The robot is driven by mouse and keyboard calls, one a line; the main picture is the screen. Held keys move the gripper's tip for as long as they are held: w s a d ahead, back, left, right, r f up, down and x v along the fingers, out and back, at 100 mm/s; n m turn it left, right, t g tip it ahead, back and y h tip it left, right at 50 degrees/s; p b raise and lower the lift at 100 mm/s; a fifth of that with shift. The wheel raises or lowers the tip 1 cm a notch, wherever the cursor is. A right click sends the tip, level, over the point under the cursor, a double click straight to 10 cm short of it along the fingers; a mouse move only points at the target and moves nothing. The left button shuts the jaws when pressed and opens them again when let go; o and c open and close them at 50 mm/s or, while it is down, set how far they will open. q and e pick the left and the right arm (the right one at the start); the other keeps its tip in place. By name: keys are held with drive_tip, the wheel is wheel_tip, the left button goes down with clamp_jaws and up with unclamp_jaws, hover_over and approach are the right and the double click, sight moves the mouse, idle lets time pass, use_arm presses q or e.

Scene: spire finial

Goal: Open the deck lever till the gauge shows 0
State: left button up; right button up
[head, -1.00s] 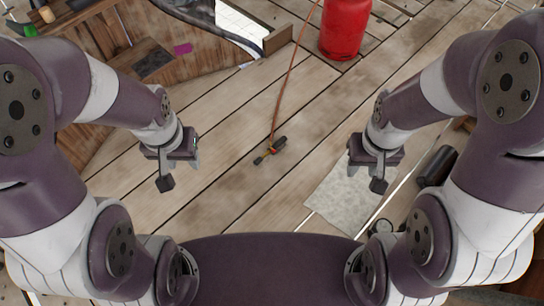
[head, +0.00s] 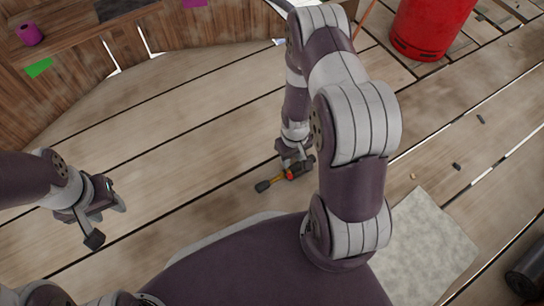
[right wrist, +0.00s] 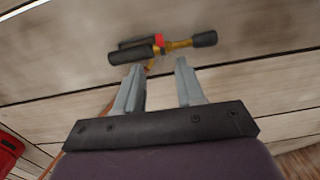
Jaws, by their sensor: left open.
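A small brass tool (head: 287,175) with black ends and a red part lies on the wooden deck, and it also shows at the top of the right wrist view (right wrist: 180,44). I cannot tell whether it is the deck lever. No gauge can be made out. My right gripper (head: 292,163) is over the tool in the head view and partly hides it. In the right wrist view the right gripper (right wrist: 159,70) has its fingers apart, with the tool just beyond the fingertips and nothing held. My left gripper (head: 108,220) is open and empty over the deck at the left.
A red cylinder (head: 430,25) stands at the top right, with a reddish-brown hose (head: 364,20) near it. A pale grey mat (head: 425,245) lies at the lower right. A dark cylinder (head: 525,272) is at the right edge. A wooden wall (head: 70,70) borders the upper left. Open deck lies between.

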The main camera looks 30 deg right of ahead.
sight(290, 175)
wheel_tip(290, 175, down, 13)
drive_tip(key=b, duration=1)
drive_tip(key=shift+r, duration=0.3)
clamp_jaws()
